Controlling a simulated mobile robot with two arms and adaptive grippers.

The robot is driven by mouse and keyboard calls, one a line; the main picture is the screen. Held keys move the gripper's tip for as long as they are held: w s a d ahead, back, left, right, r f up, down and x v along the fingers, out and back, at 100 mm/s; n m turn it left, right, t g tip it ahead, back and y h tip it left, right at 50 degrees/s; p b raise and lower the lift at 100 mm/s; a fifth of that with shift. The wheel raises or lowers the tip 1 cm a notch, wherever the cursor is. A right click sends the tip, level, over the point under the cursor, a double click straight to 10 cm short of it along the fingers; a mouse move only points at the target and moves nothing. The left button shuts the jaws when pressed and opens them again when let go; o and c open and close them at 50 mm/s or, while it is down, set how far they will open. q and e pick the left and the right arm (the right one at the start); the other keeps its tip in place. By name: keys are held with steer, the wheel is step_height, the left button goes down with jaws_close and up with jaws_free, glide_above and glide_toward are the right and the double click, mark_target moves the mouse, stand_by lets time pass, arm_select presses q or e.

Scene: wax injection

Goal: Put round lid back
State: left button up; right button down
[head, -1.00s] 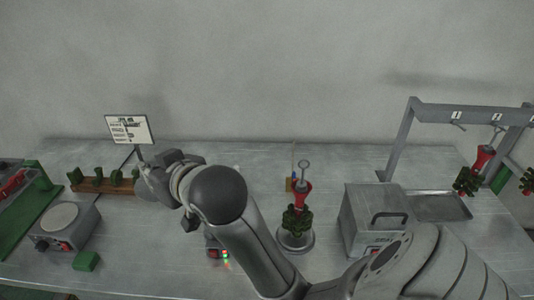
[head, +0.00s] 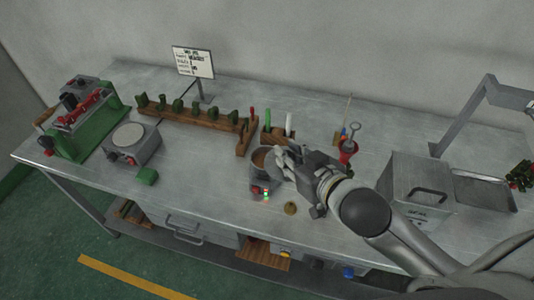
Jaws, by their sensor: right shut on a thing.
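My right gripper (head: 287,164) is just right of a grey cylindrical pot (head: 263,176), at about its rim height. The pot stands upright, and its top shows a brown round surface (head: 260,157), so it appears uncovered. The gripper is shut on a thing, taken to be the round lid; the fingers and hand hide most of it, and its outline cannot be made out. I cannot tell whether it touches the pot. Red and green lights glow at the pot's front base. My left gripper is not in view.
A small brass-coloured round piece (head: 291,208) lies in front of the gripper. Behind the pot stands a wooden holder (head: 273,136) with upright tools. A green block (head: 147,176) lies left.

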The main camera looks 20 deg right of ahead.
steer(key=b+x, duration=0.2)
steer(key=b, duration=0.1)
steer(key=shift+w+d+f, duration=0.15)
steer(key=shift+w+f, duration=0.2)
steer(key=shift+f, duration=0.05)
steer(key=w+f, duration=0.3)
steer(key=w+f+p, duration=0.1)
steer(key=w+f, duration=0.3)
steer(key=w+f+p, duration=0.1)
steer(key=w+f, duration=0.3)
steer(key=shift+w+a+f, duration=0.1)
steer(key=shift+a+f, duration=0.05)
steer(key=shift+a, duration=0.1)
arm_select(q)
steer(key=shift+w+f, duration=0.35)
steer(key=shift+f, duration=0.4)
arm_select(e)
steer(key=shift+f, duration=0.3)
steer(key=c, duration=1.3)
jaws_free()
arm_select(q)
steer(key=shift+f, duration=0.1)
